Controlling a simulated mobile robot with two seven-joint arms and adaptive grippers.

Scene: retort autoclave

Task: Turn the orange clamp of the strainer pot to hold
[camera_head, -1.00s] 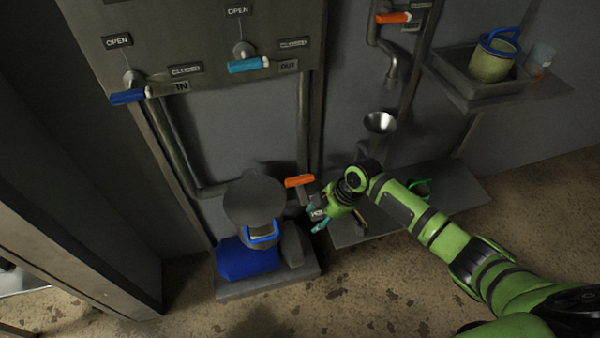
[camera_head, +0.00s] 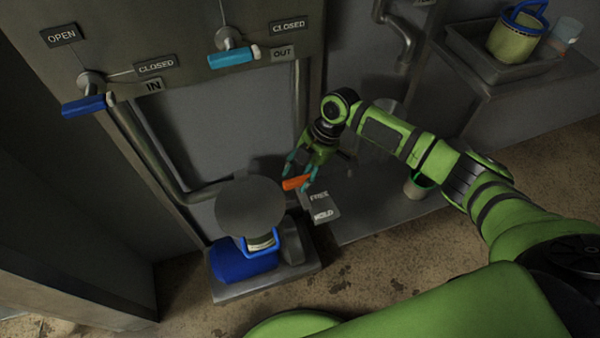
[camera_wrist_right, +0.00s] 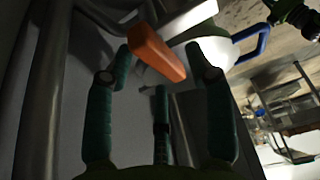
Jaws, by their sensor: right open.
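The orange clamp (camera_head: 296,183) is a short bar beside the grey round-topped strainer pot (camera_head: 250,206), just right of it in the head view. Small FREE (camera_head: 319,196) and HOLD (camera_head: 323,215) plates are right of and below the clamp; the bar lies nearer FREE. My right gripper (camera_head: 300,172) is open, its teal fingertips on both sides of the clamp. In the right wrist view the orange clamp (camera_wrist_right: 157,52) shows between the spread fingers; a gap shows on its left, and contact on the right cannot be told. My left gripper is not in view.
Pipes run close behind the clamp. Blue (camera_head: 86,106) and cyan (camera_head: 233,58) valve levers are on the panel above. A shelf with a tray (camera_head: 480,62) is at upper right.

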